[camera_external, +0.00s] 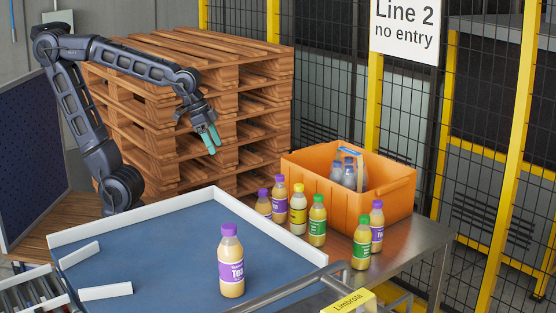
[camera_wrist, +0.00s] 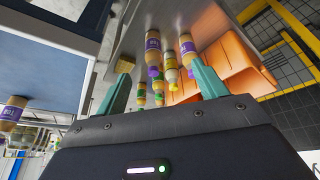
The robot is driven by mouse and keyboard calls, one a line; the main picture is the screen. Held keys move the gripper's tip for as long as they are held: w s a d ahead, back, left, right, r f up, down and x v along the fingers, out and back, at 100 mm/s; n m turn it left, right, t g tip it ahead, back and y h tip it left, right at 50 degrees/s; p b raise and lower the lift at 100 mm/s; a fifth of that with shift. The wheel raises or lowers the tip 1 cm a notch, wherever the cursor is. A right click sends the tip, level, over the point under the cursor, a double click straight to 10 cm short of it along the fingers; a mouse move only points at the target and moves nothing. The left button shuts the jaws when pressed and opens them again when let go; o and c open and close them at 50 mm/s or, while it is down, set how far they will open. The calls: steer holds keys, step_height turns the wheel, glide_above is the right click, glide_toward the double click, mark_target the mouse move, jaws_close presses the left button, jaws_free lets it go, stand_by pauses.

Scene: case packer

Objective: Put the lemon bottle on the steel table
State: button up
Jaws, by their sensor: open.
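The lemon bottle (camera_external: 298,205), with a yellow cap and yellow label, stands upright on the steel table (camera_external: 412,243), in a group of bottles beside the orange crate. In the wrist view the lemon bottle (camera_wrist: 170,62) shows between the fingers, some distance beyond them. My gripper (camera_external: 210,140) is open and empty, raised in front of the wooden pallets, up and to the left of the bottles. Its two teal fingers also frame the bottles in the wrist view (camera_wrist: 160,75).
Purple-capped (camera_external: 279,196) and green-capped (camera_external: 317,220) bottles stand close around the lemon bottle. The orange crate (camera_external: 345,205) behind them holds clear bottles. A purple-capped bottle (camera_external: 231,262) stands on the blue, white-rimmed surface (camera_external: 150,250). Stacked pallets (camera_external: 265,100) rise beside my arm.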

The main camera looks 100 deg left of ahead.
steer(key=s+d, duration=0.1)
steer(key=s, duration=0.8)
steer(key=shift+s+f, duration=0.25)
stand_by(0.8)
